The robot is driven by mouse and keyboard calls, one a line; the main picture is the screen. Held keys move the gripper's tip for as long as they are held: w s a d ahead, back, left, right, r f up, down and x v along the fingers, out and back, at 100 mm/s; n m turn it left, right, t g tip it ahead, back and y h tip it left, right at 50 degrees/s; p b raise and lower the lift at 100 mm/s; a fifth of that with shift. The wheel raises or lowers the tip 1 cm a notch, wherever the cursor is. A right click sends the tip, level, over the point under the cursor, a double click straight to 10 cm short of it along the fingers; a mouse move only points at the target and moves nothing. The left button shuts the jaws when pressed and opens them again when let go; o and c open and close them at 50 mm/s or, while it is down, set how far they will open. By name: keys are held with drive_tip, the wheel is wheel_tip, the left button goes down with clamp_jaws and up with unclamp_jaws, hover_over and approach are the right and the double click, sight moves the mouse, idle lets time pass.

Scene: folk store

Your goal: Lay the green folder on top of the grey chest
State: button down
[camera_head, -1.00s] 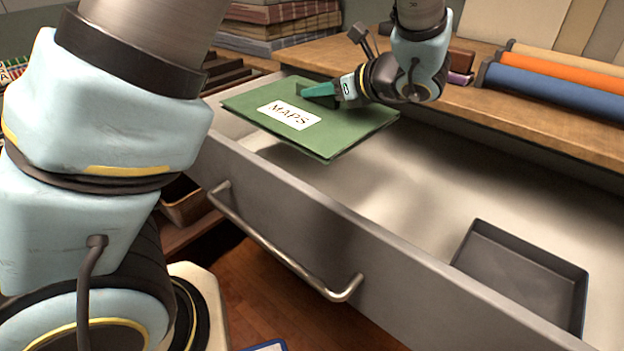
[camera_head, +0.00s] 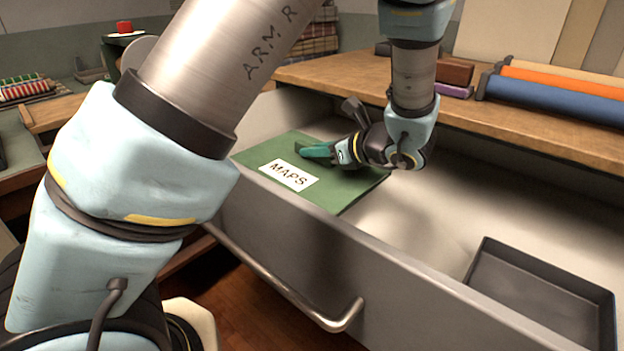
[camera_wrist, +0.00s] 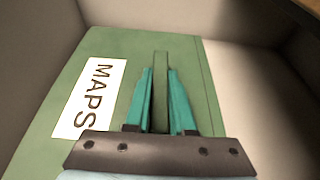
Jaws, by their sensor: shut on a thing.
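The green folder (camera_head: 265,152), with a white MAPS label, is in the left part of an open grey drawer (camera_head: 330,236). Its near edge is hidden behind the drawer front. My gripper (camera_head: 308,151) is over the folder, its teal fingers shut on a raised green strip of it. The wrist view shows my gripper (camera_wrist: 160,78) around that strip and the folder (camera_wrist: 112,48) between the drawer walls. I cannot tell whether the folder touches the drawer floor. I cannot make out a separate grey chest.
A dark shallow tray (camera_head: 541,300) lies in the right part of the drawer. A wooden counter (camera_head: 500,115) runs behind the drawer, bearing orange (camera_head: 560,76) and blue (camera_head: 555,97) rolls. The drawer floor between folder and tray is clear. A bar handle (camera_head: 285,285) sticks out in front.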

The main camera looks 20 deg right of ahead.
sight(314, 172)
drive_tip(key=shift+f, duration=2.85)
drive_tip(key=shift+f, duration=0.15)
drive_tip(key=c, duration=0.8)
unclamp_jaws()
drive_tip(key=shift+o, duration=0.2)
drive_tip(key=shift+f, duration=0.15)
